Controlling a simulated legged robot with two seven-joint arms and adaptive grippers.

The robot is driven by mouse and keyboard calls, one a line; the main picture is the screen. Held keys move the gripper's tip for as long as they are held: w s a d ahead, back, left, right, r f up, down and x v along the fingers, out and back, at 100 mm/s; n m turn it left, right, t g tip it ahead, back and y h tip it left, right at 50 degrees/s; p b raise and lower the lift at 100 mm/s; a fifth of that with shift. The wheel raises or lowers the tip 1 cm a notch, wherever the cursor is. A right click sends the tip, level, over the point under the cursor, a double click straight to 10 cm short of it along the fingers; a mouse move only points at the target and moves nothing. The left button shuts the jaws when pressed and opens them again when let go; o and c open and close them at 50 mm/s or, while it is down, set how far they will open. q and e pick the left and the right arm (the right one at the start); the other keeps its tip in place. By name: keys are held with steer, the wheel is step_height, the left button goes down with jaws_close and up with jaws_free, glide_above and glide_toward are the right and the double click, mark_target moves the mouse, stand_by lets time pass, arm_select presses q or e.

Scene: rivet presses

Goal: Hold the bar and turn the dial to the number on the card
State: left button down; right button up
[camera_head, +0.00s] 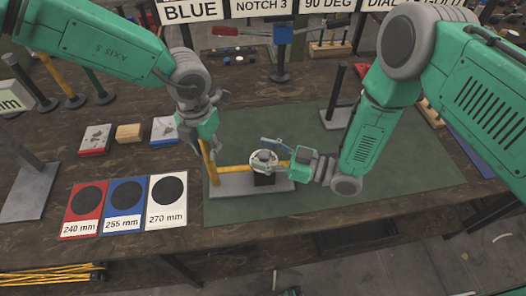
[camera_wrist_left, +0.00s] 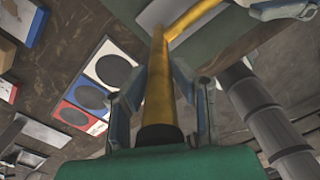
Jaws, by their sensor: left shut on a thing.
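My left gripper (camera_head: 206,139) is shut on the upright yellow bar (camera_head: 210,163). In the left wrist view the bar (camera_wrist_left: 158,82) runs between the two fingers (camera_wrist_left: 162,105). The bar joins a level yellow bar over a grey base plate (camera_head: 224,188). The round pale dial (camera_head: 262,157) sits on a dark block on that plate. My right gripper (camera_head: 276,154) is at the dial's right side, its fingers spread towards it; whether they press on it I cannot tell. The dial's marks are too small to read. A card (camera_head: 400,5) at the top, partly hidden, begins with "DIAL 4".
Red, blue and white cards with black discs (camera_head: 125,196) lie left of the green mat (camera_head: 330,195). Small blocks (camera_head: 129,133) stand behind them. Another grey base with a dark post (camera_head: 337,95) stands behind my right arm. The mat's front right is clear.

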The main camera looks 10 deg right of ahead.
steer(key=v, duration=1.2)
steer(key=shift+o, duration=0.3)
